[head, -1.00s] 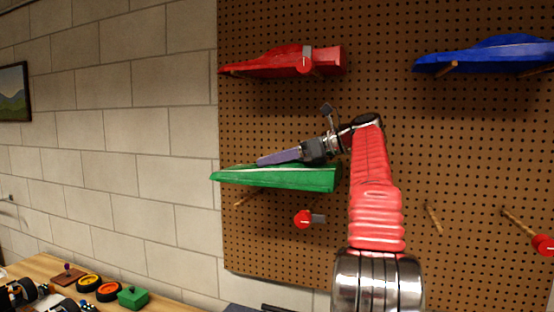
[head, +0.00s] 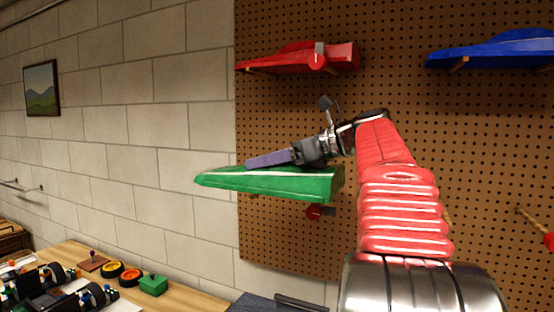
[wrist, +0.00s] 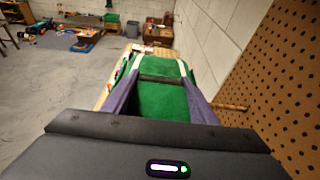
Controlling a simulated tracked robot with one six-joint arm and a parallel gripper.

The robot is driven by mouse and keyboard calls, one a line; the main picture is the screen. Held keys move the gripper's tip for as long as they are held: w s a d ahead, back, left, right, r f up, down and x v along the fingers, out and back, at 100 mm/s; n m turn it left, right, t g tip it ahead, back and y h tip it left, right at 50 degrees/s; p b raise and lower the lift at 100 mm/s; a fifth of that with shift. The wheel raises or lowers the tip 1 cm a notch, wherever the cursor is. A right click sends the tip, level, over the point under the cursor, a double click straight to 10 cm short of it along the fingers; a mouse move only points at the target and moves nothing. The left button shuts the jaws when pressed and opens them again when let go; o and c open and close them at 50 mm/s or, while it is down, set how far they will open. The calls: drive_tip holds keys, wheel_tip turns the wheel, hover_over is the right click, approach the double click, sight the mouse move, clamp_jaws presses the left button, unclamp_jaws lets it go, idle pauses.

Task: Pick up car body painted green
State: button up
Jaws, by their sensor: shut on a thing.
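The green car body (head: 270,184) is held in the air in front of the pegboard in the head view, its long nose pointing left. My gripper (head: 268,159) lies along its top, with purple-grey fingers shut on it. In the wrist view the green car body (wrist: 163,98) sits between the two fingers (wrist: 160,95), with pale stripes on its far part. The lower side of the body and the fingers' contact points are partly hidden.
A red car body (head: 298,58) and a blue car body (head: 495,50) rest on pegs of the pegboard (head: 290,120). A wooden table (head: 190,296) with wheels and a small green block (head: 153,285) stands lower left. The block wall (head: 150,130) is bare between.

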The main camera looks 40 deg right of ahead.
drive_tip(key=shift+s+a, duration=0.25)
drive_tip(key=shift+a, duration=0.3)
